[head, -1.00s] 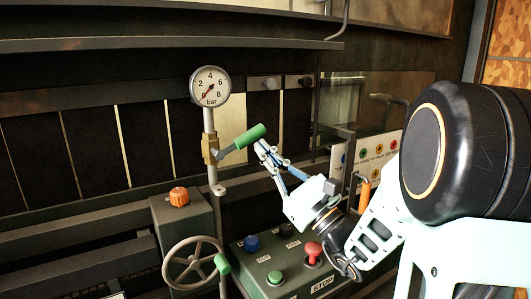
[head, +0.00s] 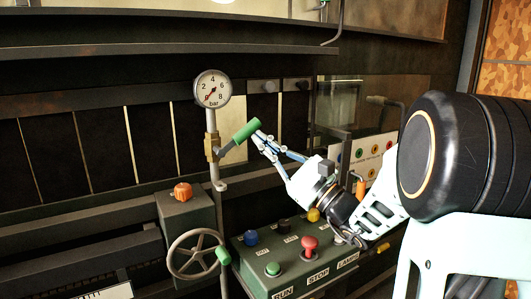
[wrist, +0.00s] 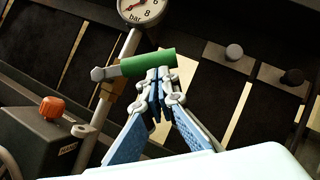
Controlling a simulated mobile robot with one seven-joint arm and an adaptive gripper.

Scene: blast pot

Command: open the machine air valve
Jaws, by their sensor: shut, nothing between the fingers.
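A brass valve body (head: 211,147) sits on the upright pipe below a round pressure gauge (head: 213,89). Its lever with a green grip (head: 246,131) slants up to the right. My gripper (head: 258,140) is shut and empty, with its tips at the lower right side of the grip. In the wrist view, the closed fingertips (wrist: 158,86) are just below the right part of the green grip (wrist: 149,62) and appear to touch it. The gauge needle points to the lower left, near zero.
A handwheel (head: 197,255) with a green knob is at the lower left, under an orange knob (head: 182,191) on a box. A control box (head: 295,262) with several coloured buttons lies below my gripper. A labelled panel (head: 372,157) stands behind my arm.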

